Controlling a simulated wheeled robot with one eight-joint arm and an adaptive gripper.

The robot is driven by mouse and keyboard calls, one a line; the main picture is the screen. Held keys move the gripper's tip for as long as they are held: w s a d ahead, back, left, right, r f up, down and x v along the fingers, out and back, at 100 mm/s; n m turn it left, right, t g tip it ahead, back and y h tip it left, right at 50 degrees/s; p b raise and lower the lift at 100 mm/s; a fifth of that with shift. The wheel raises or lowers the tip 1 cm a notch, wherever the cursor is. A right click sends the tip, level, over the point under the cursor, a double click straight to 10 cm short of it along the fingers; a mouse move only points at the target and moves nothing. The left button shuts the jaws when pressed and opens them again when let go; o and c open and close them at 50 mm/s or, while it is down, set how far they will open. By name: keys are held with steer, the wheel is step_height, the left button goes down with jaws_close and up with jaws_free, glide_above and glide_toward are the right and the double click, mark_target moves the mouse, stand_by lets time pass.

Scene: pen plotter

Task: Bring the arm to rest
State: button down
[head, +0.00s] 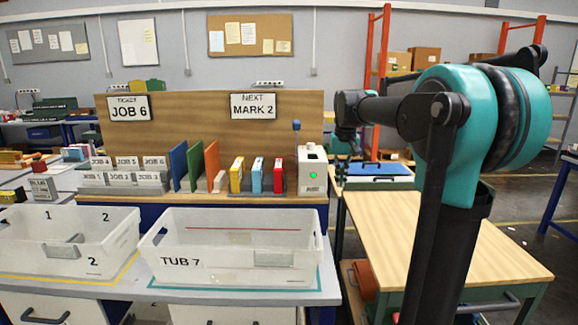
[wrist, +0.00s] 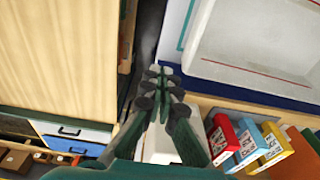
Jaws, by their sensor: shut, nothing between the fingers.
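My gripper (head: 346,143) hangs at the end of my black and teal arm in the head view, right of the white box with a green light (head: 313,172). In the wrist view my gripper (wrist: 160,76) shows with its fingertips together and nothing between them. My arm is raised and bent at the right of the head view. The gripper is apart from the wooden table (head: 465,245) and the bench.
Tub 7 (head: 170,258) and another white tub (head: 17,262) stand at the bench front. Red, blue and yellow boxes (wrist: 222,138) stand in a row beside the white box. The wooden table top is bare. An orange rack (head: 385,60) stands behind.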

steer(key=s+d+f+t, duration=0.2)
steer(key=s+f, duration=2.4)
steer(key=shift+s+d+t, duration=0.2)
steer(key=shift+s+t, duration=0.2)
